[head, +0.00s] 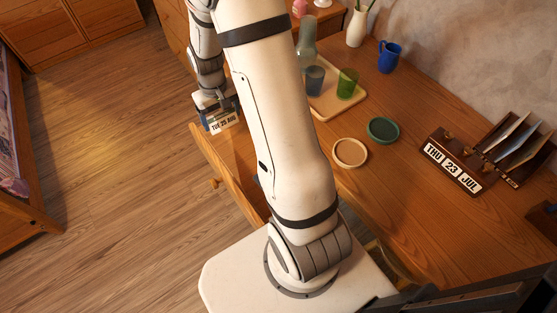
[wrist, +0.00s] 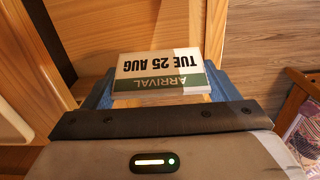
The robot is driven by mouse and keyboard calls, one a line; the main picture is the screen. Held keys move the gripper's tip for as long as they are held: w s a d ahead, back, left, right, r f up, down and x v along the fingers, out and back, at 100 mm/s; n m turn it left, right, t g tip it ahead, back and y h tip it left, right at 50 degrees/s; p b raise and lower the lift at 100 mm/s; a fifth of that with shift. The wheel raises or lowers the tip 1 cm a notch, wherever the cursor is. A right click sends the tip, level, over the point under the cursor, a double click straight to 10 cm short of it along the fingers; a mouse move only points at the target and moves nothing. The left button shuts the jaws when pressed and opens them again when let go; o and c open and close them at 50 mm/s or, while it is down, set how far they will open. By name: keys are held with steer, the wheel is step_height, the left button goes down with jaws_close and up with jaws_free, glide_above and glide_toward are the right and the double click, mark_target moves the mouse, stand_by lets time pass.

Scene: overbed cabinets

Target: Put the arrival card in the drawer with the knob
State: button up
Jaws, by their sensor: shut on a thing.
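The arrival card (wrist: 160,72) is a white block with a green band reading ARRIVAL and TUE 25 AUG, upside down in the wrist view. My gripper (wrist: 160,92) is shut on it, with blue finger pads at its sides. In the head view the card (head: 224,123) hangs from my gripper (head: 217,106) near the far end of a pulled-out wooden drawer (head: 232,178). The drawer front has a round knob (head: 214,183). My arm hides much of the drawer's inside. I cannot tell how high the card is above it.
Open floor (head: 110,160) lies left of the drawer; a bed frame (head: 32,215) stands farther left.

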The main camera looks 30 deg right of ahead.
steer(key=s+d+f+b, duration=0.2)
steer(key=s+d+b, duration=0.35)
steer(key=b, duration=0.35)
step_height(320, 180, down, 10)
steer(key=b, duration=0.2)
steer(key=shift+w+d+r+b, duration=0.1)
steer(key=shift+w+r+b, duration=0.1)
steer(key=shift+b, duration=0.1)
steer(key=shift+f, duration=0.2)
steer(key=o, duration=0.9)
steer(key=shift+r, duration=0.15)
